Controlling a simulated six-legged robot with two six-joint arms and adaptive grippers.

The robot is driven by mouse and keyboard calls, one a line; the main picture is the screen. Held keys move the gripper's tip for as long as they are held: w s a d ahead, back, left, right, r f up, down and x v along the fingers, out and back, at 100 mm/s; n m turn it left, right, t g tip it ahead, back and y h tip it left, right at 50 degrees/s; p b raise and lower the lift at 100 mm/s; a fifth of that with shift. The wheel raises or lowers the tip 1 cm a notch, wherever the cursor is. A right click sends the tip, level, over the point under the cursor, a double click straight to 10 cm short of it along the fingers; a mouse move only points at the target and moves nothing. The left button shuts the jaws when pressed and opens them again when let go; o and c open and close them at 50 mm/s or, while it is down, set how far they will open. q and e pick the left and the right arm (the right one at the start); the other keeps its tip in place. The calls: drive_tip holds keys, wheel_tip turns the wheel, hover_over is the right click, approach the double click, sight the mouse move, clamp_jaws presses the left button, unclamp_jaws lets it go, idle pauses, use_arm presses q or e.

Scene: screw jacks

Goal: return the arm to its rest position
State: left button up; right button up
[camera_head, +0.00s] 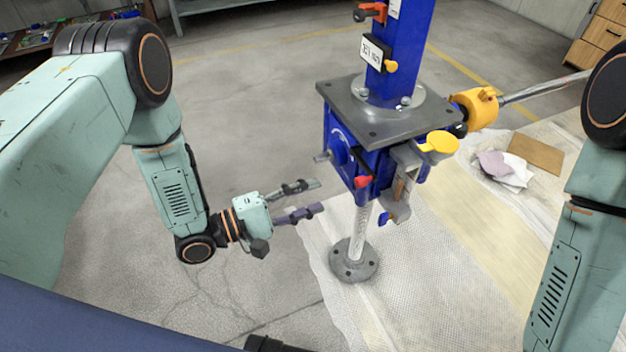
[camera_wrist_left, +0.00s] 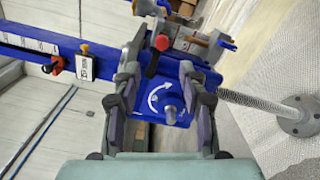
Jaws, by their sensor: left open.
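My left gripper (camera_head: 316,196) is open and empty in the head view. Its two fingers point right toward the blue housing (camera_head: 345,150) of the screw jack, with a gap between them and it. In the left wrist view the open fingers (camera_wrist_left: 158,82) frame the housing's face, which has a white curved arrow (camera_wrist_left: 160,98) and a metal shaft end (camera_wrist_left: 170,114). The jack's screw (camera_head: 359,232) runs down to a round grey foot (camera_head: 354,262) on the mat. My right arm (camera_head: 575,260) shows at the right edge; its gripper is out of view.
A grey plate (camera_head: 385,115) and blue column (camera_head: 398,50) rise above the housing. A yellow part (camera_head: 478,107) with a metal bar (camera_head: 545,87) sticks out right. Rags (camera_head: 505,168) and a brown board (camera_head: 534,152) lie on the mat (camera_head: 440,310). Floor left of the jack is clear.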

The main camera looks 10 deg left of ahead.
use_arm(q)
drive_tip(key=s+a+f+m+g+y, duration=0.25)
drive_tip(key=s+f+m+y, duration=0.2)
drive_tip(key=f, duration=0.25)
drive_tip(key=s+a+f+m+g+y, duration=0.1)
drive_tip(key=s+a+f+m+y, duration=0.3)
drive_tip(key=f, duration=0.3)
drive_tip(key=s+a+m+g+y, duration=0.1)
drive_tip(key=s+a+g+y, duration=0.2)
drive_tip(key=s, duration=0.6)
drive_tip(key=s+a+m+g+y, duration=0.1)
drive_tip(key=s+a+g+y, duration=0.2)
drive_tip(key=s, duration=0.7)
drive_tip(key=shift+s+r+g, duration=0.25)
drive_tip(key=shift+r+g, duration=0.2)
drive_tip(key=shift+g, duration=0.2)
